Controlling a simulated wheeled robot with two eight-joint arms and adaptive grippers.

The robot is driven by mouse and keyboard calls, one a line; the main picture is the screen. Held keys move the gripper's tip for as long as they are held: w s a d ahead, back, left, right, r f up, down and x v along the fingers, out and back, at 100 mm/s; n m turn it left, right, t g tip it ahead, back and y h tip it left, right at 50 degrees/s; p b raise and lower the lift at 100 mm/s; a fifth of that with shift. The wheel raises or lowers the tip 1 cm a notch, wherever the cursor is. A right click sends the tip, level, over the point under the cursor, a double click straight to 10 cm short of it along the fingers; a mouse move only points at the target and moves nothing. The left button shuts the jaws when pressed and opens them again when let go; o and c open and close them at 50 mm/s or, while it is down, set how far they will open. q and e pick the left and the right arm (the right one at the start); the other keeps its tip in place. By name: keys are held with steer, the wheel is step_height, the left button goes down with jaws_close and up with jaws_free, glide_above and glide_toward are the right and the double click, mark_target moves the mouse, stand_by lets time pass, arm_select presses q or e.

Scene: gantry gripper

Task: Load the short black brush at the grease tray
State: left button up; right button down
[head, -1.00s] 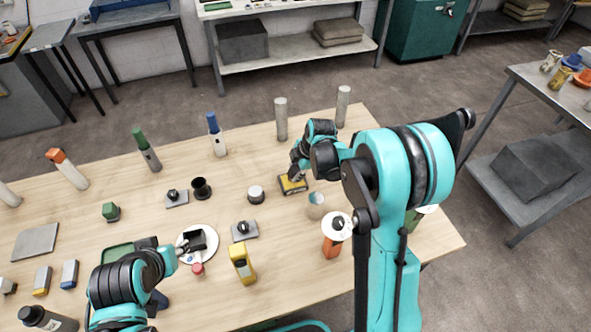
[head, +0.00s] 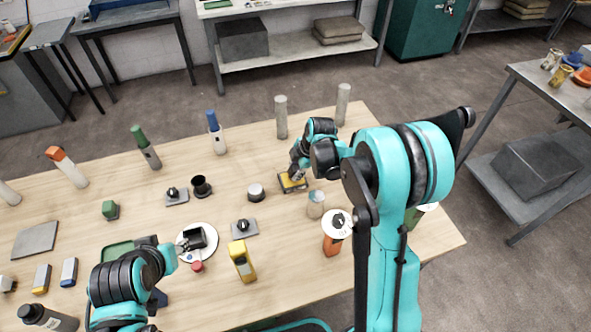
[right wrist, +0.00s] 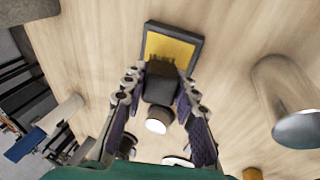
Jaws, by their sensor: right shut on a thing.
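The short black brush (right wrist: 160,84) is between the fingers of my right gripper (right wrist: 160,95), which is shut on it. Its dark bristles point at the grease tray (right wrist: 184,44), a dark-rimmed square with a yellow fill. The bristles overlap the near edge of the yellow; I cannot tell whether they touch it. In the head view the grease tray (head: 284,188) sits on the table under my right gripper (head: 296,174), which hides part of it and the brush. My left gripper (head: 182,246) is at a white round plate with a black box; its fingers are too small to read.
A pale cup (head: 316,205) and an orange bottle-like item with a white disc (head: 333,240) stand close to the tray on the near side. A small round white-topped pot (head: 256,192) is to its left. Two grey cylinders (head: 281,117) stand behind.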

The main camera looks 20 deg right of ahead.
mark_target(296, 167)
steer(key=shift+f+b, duration=0.4)
stand_by(1.4)
steer(key=shift+r+p, duration=2.35)
steer(key=shift+r, duration=1.2)
